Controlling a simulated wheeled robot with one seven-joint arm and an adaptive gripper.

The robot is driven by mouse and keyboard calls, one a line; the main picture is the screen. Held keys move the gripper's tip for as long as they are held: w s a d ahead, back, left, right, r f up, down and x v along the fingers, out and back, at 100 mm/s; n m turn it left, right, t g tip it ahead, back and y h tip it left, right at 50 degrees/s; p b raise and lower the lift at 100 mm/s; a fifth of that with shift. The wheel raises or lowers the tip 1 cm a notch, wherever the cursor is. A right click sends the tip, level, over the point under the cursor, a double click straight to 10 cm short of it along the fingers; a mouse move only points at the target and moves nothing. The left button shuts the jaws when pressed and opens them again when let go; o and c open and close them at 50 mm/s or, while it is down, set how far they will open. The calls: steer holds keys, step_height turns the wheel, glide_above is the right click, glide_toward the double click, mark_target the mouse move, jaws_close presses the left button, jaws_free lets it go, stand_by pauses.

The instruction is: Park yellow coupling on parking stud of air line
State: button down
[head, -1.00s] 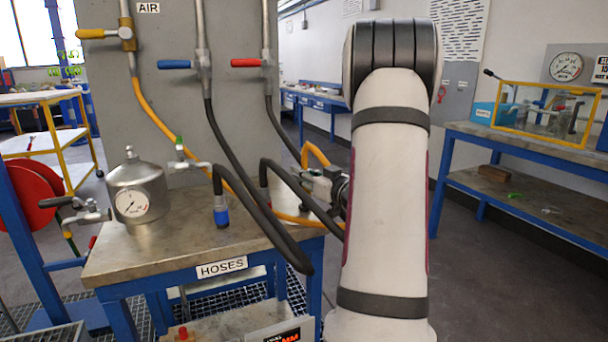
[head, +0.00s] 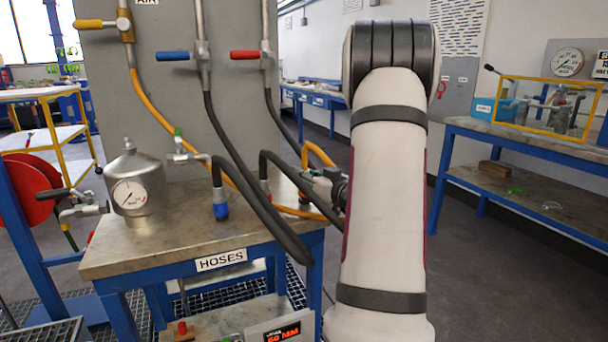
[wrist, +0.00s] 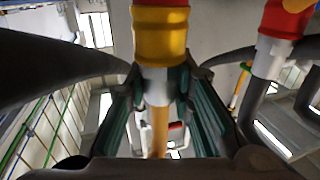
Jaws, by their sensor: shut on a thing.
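The yellow coupling (wrist: 160,38) is large in the wrist view, with a silver collar below its yellow body and a yellow-orange hose (wrist: 158,132) running down from it. My gripper (wrist: 158,88) is shut on the collar, a green-padded finger on each side. In the head view my gripper (head: 337,188) is mostly hidden behind my arm, at the right end of the hose table. The yellow air hose (head: 152,110) hangs from the yellow-handled valve (head: 125,25) and loops up by the gripper. I cannot make out the air line's parking stud.
The hose table (head: 150,255) carries a gauge vessel (head: 132,188) and a blue coupling (head: 221,205). Black hoses (head: 240,190) arch over it, close to my gripper. In the wrist view a red coupling (wrist: 278,25) is at right. Floor is clear between table and right bench (head: 530,140).

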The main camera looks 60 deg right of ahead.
steer(key=shift+f, duration=0.4)
steer(key=c, duration=1.3)
jaws_free()
steer(key=v, duration=1.2)
steer(key=shift+r, duration=0.1)
